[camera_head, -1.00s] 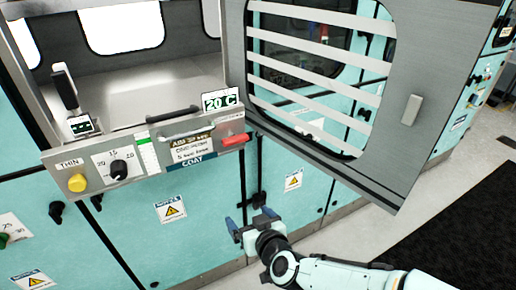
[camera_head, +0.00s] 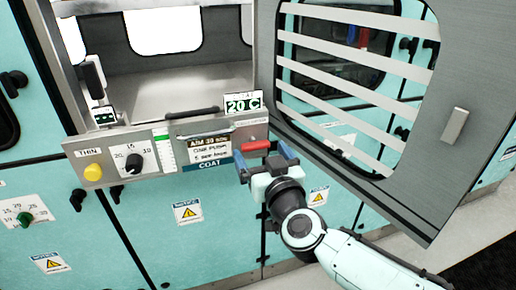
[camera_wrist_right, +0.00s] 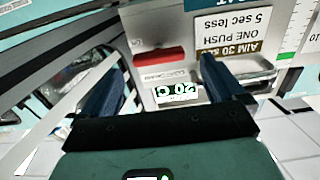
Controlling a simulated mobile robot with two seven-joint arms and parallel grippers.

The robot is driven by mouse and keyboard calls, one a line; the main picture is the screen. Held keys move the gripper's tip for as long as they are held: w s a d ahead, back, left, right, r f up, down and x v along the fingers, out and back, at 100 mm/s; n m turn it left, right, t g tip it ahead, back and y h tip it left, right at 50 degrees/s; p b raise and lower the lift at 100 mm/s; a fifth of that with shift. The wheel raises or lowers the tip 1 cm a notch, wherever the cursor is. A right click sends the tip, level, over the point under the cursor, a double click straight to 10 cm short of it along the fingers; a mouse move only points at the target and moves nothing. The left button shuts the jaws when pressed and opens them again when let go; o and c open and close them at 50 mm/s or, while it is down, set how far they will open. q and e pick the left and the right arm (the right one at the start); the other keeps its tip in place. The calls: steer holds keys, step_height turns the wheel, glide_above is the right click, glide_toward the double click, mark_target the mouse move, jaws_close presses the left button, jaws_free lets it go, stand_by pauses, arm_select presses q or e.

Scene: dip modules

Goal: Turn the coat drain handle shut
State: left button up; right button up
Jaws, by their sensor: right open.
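A red handle (camera_head: 255,146), which I take to be the coat drain handle, sits at the right end of the module's front panel, just right of the COAT label (camera_head: 204,165). It lies level across the panel. My right gripper (camera_head: 264,160) is open and empty, just below and in front of the handle. In the right wrist view the red handle (camera_wrist_right: 160,57) shows ahead between the two spread blue fingers (camera_wrist_right: 158,85), apart from them as far as I can tell. My left gripper is not in view.
The panel also carries a yellow THIN knob (camera_head: 93,172), a black dial (camera_head: 134,162) and a metal bar handle (camera_head: 195,132). A "20 C" display (camera_head: 243,103) stands above the red handle. An open slatted door (camera_head: 458,125) hangs close on the right of my arm.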

mark_target(257, 147)
steer(key=shift+x, duration=1.6)
steer(key=c, duration=1)
steer(key=shift+c, duration=0.2)
